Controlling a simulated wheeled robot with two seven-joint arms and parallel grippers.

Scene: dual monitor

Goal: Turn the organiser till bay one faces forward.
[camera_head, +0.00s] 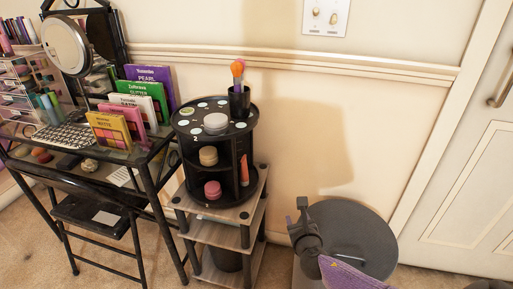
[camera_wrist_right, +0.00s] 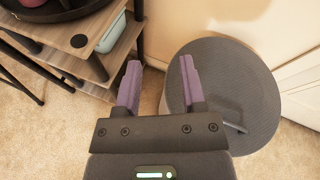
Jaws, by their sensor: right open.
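The organiser (camera_head: 214,184) is a black round two-tier stand on a small wooden shelf unit. A white "2" shows on its top near the front left. Its open side holds a tan jar (camera_head: 208,156), a pink jar (camera_head: 212,190) and an orange tube (camera_head: 244,170). Bay one's mark is not readable. Part of its dark base (camera_wrist_right: 50,12) shows in the right wrist view. My right gripper (camera_head: 298,213) is right of the organiser, lower and apart from it. Its purple fingers (camera_wrist_right: 160,78) are open and empty. My left gripper is not in view.
The shelf unit (camera_head: 233,213) stands beside a desk (camera_head: 125,185) with palettes, a keyboard and a mirror. A dark cup (camera_head: 239,102) with brushes stands on the organiser's top. The wall is close behind.

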